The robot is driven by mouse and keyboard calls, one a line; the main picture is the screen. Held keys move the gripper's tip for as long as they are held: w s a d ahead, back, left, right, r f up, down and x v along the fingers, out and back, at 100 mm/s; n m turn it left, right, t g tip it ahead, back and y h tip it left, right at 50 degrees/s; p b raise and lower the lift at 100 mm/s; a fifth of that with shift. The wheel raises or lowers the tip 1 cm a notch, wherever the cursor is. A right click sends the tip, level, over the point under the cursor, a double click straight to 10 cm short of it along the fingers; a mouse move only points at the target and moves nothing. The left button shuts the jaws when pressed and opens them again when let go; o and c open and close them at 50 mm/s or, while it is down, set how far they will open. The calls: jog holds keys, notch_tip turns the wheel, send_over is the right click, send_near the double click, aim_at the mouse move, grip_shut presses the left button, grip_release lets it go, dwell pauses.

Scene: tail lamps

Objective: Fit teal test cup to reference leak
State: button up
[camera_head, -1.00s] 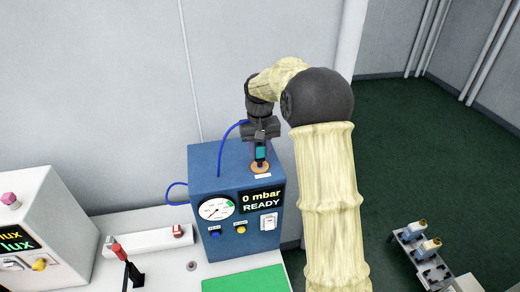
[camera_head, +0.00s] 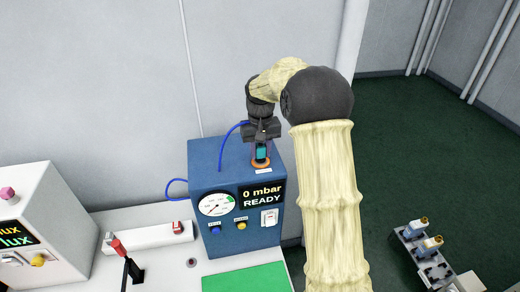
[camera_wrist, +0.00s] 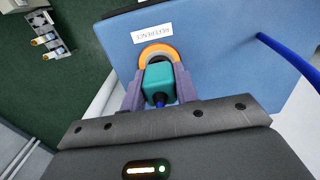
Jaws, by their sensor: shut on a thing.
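The teal test cup (camera_head: 261,152) is between the fingers of my gripper (camera_head: 261,148), on top of the blue tester box (camera_head: 205,175). My gripper points down and is shut on the cup. In the wrist view the teal cup (camera_wrist: 159,82) sits between the two purple fingers, with a blue hose end below it. The reference leak appears as an orange ring (camera_wrist: 158,50) with a grey centre, beside a printed label (camera_wrist: 153,33). The cup overlaps the ring's near edge. I cannot tell whether it is seated on the ring. The display reads 0 mbar READY.
A blue hose (camera_head: 224,150) rises from the box top on the left of my gripper. A white box with a lux display (camera_head: 30,225), a red-handled lever (camera_head: 124,255) and a green mat (camera_head: 245,280) are on the bench. A rack with lamps (camera_head: 425,250) stands at the lower right.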

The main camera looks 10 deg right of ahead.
jog(key=shift+f, duration=0.15)
jog(key=o, duration=1.1)
jog(key=shift+c, duration=0.2)
notch_tip(320, 180, up, 17)
jog(key=b, duration=0.2)
jog(key=shift+r+b, duration=0.2)
jog(key=shift+b, duration=0.1)
